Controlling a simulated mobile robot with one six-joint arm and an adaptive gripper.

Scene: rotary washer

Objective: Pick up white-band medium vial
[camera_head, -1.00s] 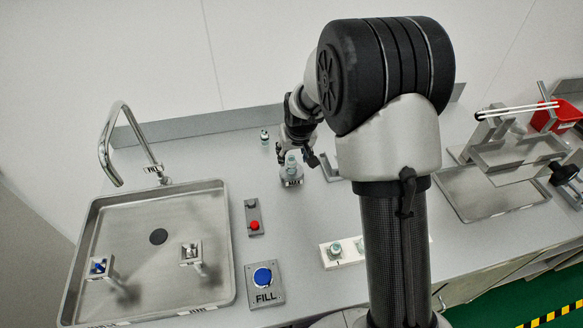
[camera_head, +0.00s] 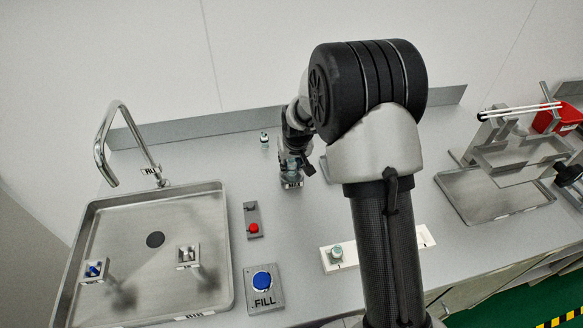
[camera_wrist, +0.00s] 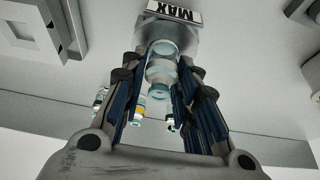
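A clear vial (camera_wrist: 160,72) with a pale cap sits at the MAX-labelled grey holder (camera_wrist: 168,27), between my fingers in the wrist view. Its band colour is not clear. My gripper (camera_wrist: 162,58) points down around it, a finger close on each side; I cannot tell whether they touch the glass. In the head view my gripper (camera_head: 290,166) is at the MAX holder (camera_head: 292,184) and largely hides the vial.
A small vial (camera_head: 264,138) stands behind my gripper. A white rack (camera_head: 420,237) with a vial (camera_head: 336,252) is partly hidden by my arm. The sink (camera_head: 130,255), red button (camera_head: 254,228) and blue FILL button (camera_head: 262,280) are to the left. Several vials show beyond my fingers.

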